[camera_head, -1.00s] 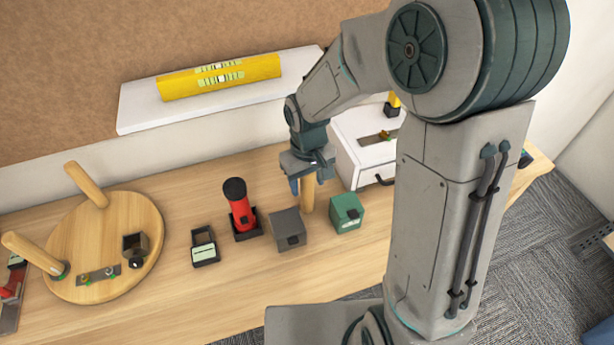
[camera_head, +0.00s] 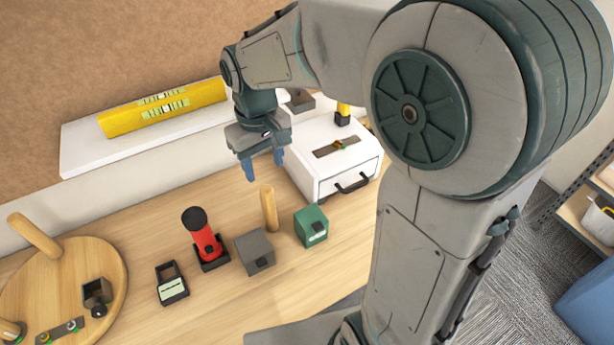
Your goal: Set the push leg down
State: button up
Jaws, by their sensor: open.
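The push leg, a light wooden peg (camera_head: 269,208), stands upright on the table behind and between the grey box and the green box. My gripper (camera_head: 263,166) is open and empty, above the peg's top and a little to its left in the picture. Its blue fingers point down and are clear of the peg.
The grey box (camera_head: 254,250), green box (camera_head: 311,226), red cylinder (camera_head: 204,240) and a small black-framed device (camera_head: 172,284) stand near the peg. A white drawer unit (camera_head: 330,160) is behind. A yellow level (camera_head: 160,108) lies on a white shelf (camera_head: 85,150). Bare table lies left of the red cylinder.

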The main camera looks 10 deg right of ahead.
jog(key=s+d+r+m+t, duration=0.1)
jog(key=s+d+m+t, duration=0.2)
jog(key=s+d, duration=0.8)
jog(key=shift+s+d+r+m, duration=0.35)
jog(key=shift+s+m, duration=0.65)
jog(key=shift+s, duration=0.05)
jog(key=c, duration=0.3)
